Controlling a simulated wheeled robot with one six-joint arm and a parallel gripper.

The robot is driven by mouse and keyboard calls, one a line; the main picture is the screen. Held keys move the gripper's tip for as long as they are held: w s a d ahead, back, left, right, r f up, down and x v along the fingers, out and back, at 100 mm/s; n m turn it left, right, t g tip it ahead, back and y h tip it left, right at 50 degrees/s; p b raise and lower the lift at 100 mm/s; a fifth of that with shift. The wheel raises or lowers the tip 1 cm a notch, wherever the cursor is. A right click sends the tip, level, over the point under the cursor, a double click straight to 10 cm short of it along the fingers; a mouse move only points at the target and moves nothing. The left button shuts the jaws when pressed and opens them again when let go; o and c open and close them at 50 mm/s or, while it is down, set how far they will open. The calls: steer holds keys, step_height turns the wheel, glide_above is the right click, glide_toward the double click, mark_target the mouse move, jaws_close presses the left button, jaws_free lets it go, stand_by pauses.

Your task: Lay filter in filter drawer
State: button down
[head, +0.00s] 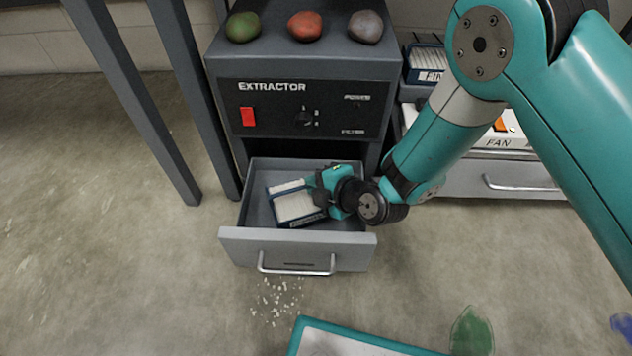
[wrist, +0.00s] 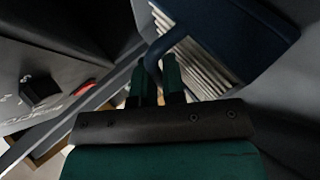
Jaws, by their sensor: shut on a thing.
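The filter (head: 295,203), a white pleated block in a dark blue frame, is inside the open filter drawer (head: 297,246) under the extractor. It lies slightly turned, in the left and middle part of the drawer. My gripper (head: 319,188) reaches into the drawer from the right and is shut on the filter's right side. In the wrist view my gripper (wrist: 158,75) is closed on a dark blue loop on the filter (wrist: 205,72). Whether the filter's underside touches the drawer floor cannot be told.
The extractor (head: 303,95) stands above the drawer, with a green, a red and a grey rock on top. A second filter box (head: 427,65) stands behind a fan unit (head: 508,143) at right. White crumbs lie on the floor before the drawer, near a teal-edged tray (head: 300,330).

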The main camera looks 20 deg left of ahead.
steer(key=shift+f+b, duration=0.3)
steer(key=shift+f, duration=0.1)
steer(key=c, duration=1.1)
jaws_free()
